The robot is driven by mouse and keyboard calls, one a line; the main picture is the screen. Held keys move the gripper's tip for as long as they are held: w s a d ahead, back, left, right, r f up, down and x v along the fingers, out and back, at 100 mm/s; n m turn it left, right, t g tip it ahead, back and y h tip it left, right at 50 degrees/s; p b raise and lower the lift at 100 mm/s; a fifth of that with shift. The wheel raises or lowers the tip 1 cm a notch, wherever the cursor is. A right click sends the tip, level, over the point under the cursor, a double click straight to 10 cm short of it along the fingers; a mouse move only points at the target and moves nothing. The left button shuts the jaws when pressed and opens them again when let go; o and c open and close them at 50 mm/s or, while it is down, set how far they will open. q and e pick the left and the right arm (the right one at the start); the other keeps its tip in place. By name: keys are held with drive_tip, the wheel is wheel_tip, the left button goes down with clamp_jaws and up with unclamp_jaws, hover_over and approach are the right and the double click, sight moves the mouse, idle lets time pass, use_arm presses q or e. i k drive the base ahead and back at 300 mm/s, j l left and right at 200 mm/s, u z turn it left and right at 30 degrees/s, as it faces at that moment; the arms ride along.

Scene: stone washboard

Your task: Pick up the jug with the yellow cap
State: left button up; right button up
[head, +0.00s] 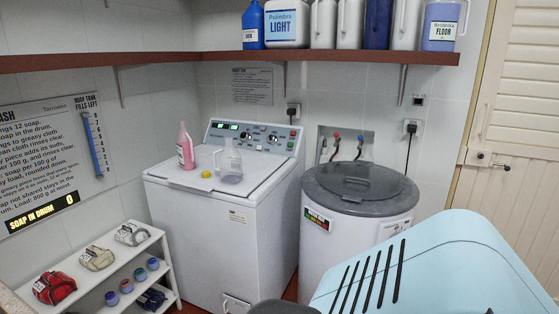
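On the white washing machine's lid stands a clear, see-through jug (230,163) with a handle and a little grey-looking content at its bottom. A small yellow cap (206,174) lies on the lid just left of it, apart from it. A pink bottle (185,147) stands further left on the same lid. No jug in view visibly wears a yellow cap; the tops of the shelf containers are cut off by the frame. Neither of my grippers shows; a light blue part of mine fills the lower right.
The washing machine (200,237) has a control panel at its back. A white drum with a grey lid (360,187) stands to its right. A long shelf (230,56) above holds several large containers. A low white rack (87,284) with clothes and small jars is at lower left.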

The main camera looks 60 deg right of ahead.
sight(229, 170)
drive_tip(key=z, duration=1.7)
drive_tip(key=u, duration=2.4)
drive_tip(key=z, duration=2.4)
